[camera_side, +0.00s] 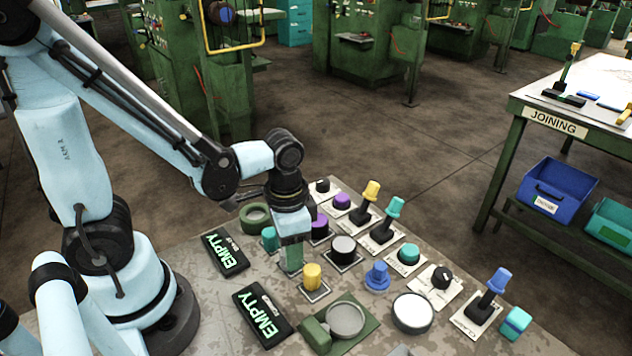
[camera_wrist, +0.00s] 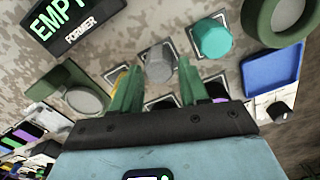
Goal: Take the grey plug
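The grey plug (camera_wrist: 159,62) is a short grey cylinder standing on a pale square plate in the wrist view. It shows between the two green fingertips of my gripper (camera_wrist: 160,75), with a gap on each side. The fingers are apart and hold nothing; I cannot tell how far they reach down beside the plug. In the side view my gripper (camera_side: 290,262) points down at the table between the teal plug (camera_side: 270,239) and the yellow plug (camera_side: 313,275). There the fingers hide the grey plug.
The panel table (camera_side: 215,300) is crowded. Two black EMPTY signs (camera_side: 225,253) lie left of my gripper. A black-and-white cylinder (camera_side: 343,248), purple plug (camera_side: 319,228) and several levers stand to its right. A green ring (camera_side: 255,216) lies behind. The wrist view shows a blue panel (camera_wrist: 272,76).

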